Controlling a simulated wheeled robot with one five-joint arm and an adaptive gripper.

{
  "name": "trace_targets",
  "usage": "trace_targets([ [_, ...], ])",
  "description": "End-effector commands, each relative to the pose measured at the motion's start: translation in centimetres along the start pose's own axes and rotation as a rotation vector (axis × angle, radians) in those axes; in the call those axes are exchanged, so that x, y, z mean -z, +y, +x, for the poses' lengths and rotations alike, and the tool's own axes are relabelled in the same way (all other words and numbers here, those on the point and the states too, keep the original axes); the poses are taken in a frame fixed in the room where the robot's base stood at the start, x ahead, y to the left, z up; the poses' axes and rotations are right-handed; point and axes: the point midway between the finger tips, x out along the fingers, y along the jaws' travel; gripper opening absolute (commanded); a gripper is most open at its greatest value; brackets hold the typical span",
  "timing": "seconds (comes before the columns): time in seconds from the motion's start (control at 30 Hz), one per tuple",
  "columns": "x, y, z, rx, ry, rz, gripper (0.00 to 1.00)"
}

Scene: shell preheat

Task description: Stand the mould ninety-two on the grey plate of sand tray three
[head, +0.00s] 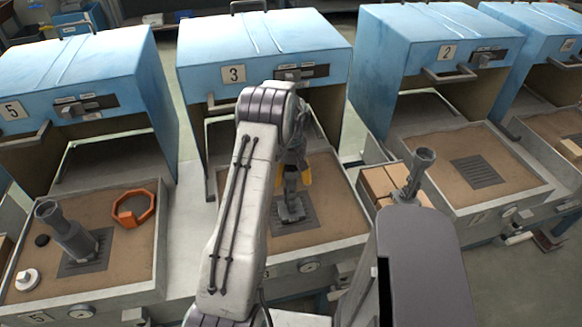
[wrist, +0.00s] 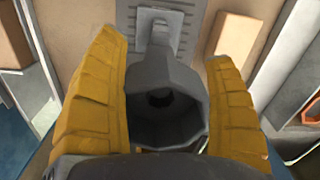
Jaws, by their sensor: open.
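A grey mould (wrist: 165,115) with a wide cup-like top stands between the yellow fingers of my gripper in the wrist view. Its foot (head: 291,211) is on the slotted grey plate (head: 305,224) of sand tray three (head: 344,205), below the blue hood marked 3. The plate also shows at the top of the wrist view (wrist: 181,20). My arm hides part of the tray and mould. No number on the mould is readable.
Another grey mould (head: 65,232) stands on the plate of tray 5, beside an orange ring-shaped thing (head: 135,207). A third mould (head: 418,172) stands near brown blocks (head: 377,184) between trays 3 and 2. The plate of tray 2 (head: 478,171) is bare. Blue hoods (head: 262,50) rise behind the trays.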

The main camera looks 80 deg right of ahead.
Motion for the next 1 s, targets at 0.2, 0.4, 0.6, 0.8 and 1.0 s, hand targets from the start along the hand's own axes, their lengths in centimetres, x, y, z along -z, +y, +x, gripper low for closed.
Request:
trace_targets([
  [0.2, 0.1, 0.1, -2.3, -0.003, 0.003, 0.0, 0.77],
  [0.4, 0.1, 0.2, -4.9, -0.005, 0.005, 0.0, 0.77],
  [0.6, 0.1, 0.2, -8.1, -0.004, 0.004, 0.0, 0.77],
  [0.8, 0.0, 0.1, -10.6, -0.002, 0.002, 0.0, 0.77],
  [1.0, -0.1, 0.1, -11.9, 0.0, 0.0, 0.0, 0.77],
])
